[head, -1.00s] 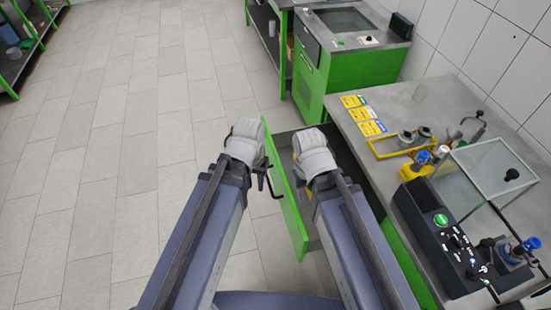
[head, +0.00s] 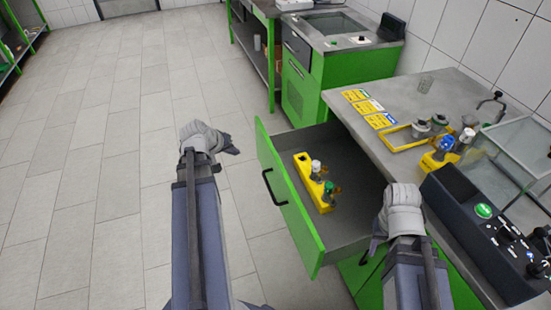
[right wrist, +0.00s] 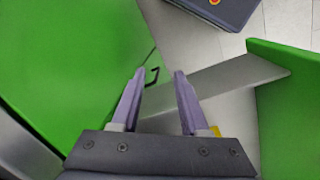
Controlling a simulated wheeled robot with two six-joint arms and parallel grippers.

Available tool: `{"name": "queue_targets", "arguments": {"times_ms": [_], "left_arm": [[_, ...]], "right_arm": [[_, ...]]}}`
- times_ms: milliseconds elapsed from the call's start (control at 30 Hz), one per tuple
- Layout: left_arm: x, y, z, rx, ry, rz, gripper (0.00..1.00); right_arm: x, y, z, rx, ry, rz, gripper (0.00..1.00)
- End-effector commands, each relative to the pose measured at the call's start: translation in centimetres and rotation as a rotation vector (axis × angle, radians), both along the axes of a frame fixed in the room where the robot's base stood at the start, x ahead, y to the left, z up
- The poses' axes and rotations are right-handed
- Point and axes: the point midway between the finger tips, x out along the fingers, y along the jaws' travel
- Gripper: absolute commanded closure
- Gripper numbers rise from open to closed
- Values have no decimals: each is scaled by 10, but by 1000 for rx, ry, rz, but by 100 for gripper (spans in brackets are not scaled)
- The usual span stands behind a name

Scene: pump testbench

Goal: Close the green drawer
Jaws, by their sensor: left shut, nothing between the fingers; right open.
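The green drawer (head: 290,205) is pulled open from the workbench, its front standing out over the floor. Its black handle (head: 271,187) is on the outer face. Inside lies a yellow holder (head: 303,172) with white- and green-capped parts. My left gripper (head: 232,148) is shut and empty, in the air to the left of the drawer front and apart from the handle. My right gripper (head: 370,252) is by the drawer's near right end, close to the bench. In the right wrist view its two fingers (right wrist: 155,74) are spread with nothing between them, above green panels and a grey drawer edge (right wrist: 225,88).
The bench top (head: 395,90) to the right carries yellow cards (head: 367,108), a yellow frame with fittings (head: 405,138), a black control box (head: 480,215) and a glass cover. A green cabinet (head: 335,75) stands behind. The tiled floor to the left is clear.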

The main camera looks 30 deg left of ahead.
Motion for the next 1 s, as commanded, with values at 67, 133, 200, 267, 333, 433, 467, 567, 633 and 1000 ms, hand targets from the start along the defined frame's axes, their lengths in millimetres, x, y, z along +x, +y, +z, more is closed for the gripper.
{"name": "queue_targets", "arguments": {"times_ms": [67, 133, 200, 267, 333, 433, 467, 567, 633, 1000], "left_arm": [[-2, 7, -2, -1, -9, 16, 100], [-3, 9, -1, -1, -11, 20, 100], [-2, 8, -1, -2, -12, 19, 100], [-1, 8, -4, -2, -11, 18, 100], [2, 8, -10, -1, -11, 17, 100], [11, 8, -22, 0, -11, 15, 100], [14, 8, -27, 0, -11, 15, 100], [24, 8, -42, 0, -10, 16, 100], [32, 7, -52, 1, -10, 15, 100], [69, -3, -81, 0, -10, 13, 100]], "right_arm": [[0, 0, -3, 0, 0, 0, 56], [0, 0, -3, 0, 0, 0, 56], [0, 0, -3, 0, 0, 0, 56], [0, 0, -6, 0, 0, 0, 56], [0, 0, -11, 0, 0, 0, 56], [0, 0, -24, 0, 0, 0, 56], [0, 0, -28, 0, 0, 0, 56], [0, 0, -43, 0, 0, 1, 56], [0, 0, -53, 0, 0, 1, 56], [0, 0, -82, 0, 0, 1, 56]]}}
